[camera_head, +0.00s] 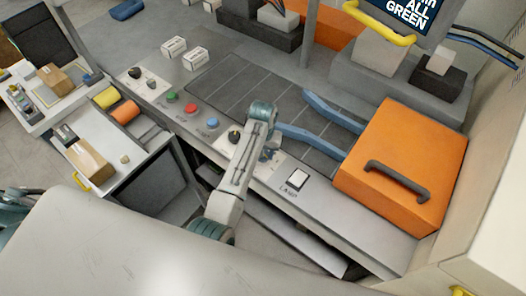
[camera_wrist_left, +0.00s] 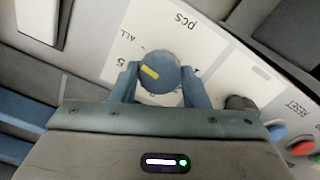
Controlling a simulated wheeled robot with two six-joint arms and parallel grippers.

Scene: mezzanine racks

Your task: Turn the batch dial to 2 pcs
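The batch dial (camera_wrist_left: 160,72) is a round grey-blue knob with a yellow mark on a white plate (camera_wrist_left: 215,58). The plate carries "pcs", "ALL" and "5" printed upside down in the left wrist view. The yellow mark lies on the left half of the dial, toward the "5" side. My left gripper (camera_wrist_left: 158,84) has one finger on each side of the dial, and both look closed against it. In the head view my left gripper (camera_head: 268,153) is over the plate, and my arm hides most of the dial. My right gripper is not in view.
A black knob (camera_head: 235,133) sits close to my left wrist. Red (camera_head: 191,108), green and blue buttons line the panel to the left. A lamp switch (camera_head: 297,178) and an orange box (camera_head: 405,165) with a dark handle are to the right.

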